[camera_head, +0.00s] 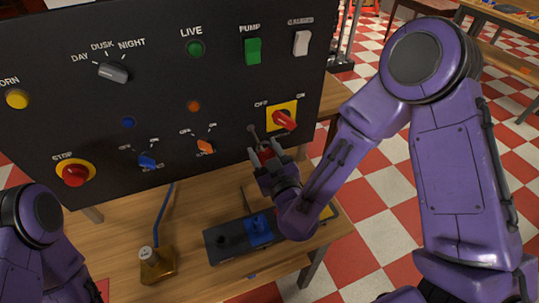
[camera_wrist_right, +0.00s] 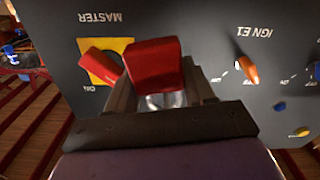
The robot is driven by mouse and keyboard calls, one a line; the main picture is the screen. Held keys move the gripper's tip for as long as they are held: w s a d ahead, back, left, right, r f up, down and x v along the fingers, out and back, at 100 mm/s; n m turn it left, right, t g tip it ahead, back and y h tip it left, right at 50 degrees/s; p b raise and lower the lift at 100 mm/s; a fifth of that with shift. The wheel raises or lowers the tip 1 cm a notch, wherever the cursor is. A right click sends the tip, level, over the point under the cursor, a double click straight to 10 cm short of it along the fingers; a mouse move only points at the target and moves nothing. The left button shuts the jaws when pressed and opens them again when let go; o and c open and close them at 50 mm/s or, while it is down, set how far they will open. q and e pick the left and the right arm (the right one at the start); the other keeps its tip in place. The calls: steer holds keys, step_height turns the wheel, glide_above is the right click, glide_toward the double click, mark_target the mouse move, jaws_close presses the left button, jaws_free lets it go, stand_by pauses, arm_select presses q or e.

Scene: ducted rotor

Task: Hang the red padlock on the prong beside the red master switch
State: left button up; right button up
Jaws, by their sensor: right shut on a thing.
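The red padlock (camera_wrist_right: 153,65) is held between the fingers of my right gripper (camera_head: 264,158), close in front of the black panel. In the head view only a little red of the padlock (camera_head: 266,155) shows between the dark fingers. The red master switch (camera_head: 284,121) sits on a yellow plate just right of and above the gripper; it also shows in the right wrist view (camera_wrist_right: 98,63). A small prong (camera_head: 252,130) stands out from the panel left of the switch. I cannot tell whether the shackle touches the prong. My left gripper is out of view.
The black panel (camera_head: 60,115) carries other knobs, including an orange one (camera_head: 206,147) left of the gripper and a red stop button (camera_head: 75,173). On the wooden table (camera_head: 190,215) below are a dark tray with a blue piece (camera_head: 260,232) and a brass-coloured block (camera_head: 157,266).

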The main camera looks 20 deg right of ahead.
steer(key=shift+w, duration=0.7)
steer(key=shift+w+a+f+b, duration=0.1)
steer(key=shift+w+f+b, duration=0.3)
steer(key=shift+w+f, duration=0.35)
steer(key=shift+r, duration=0.1)
steer(key=o, duration=1.2)
steer(key=shift+s, duration=0.15)
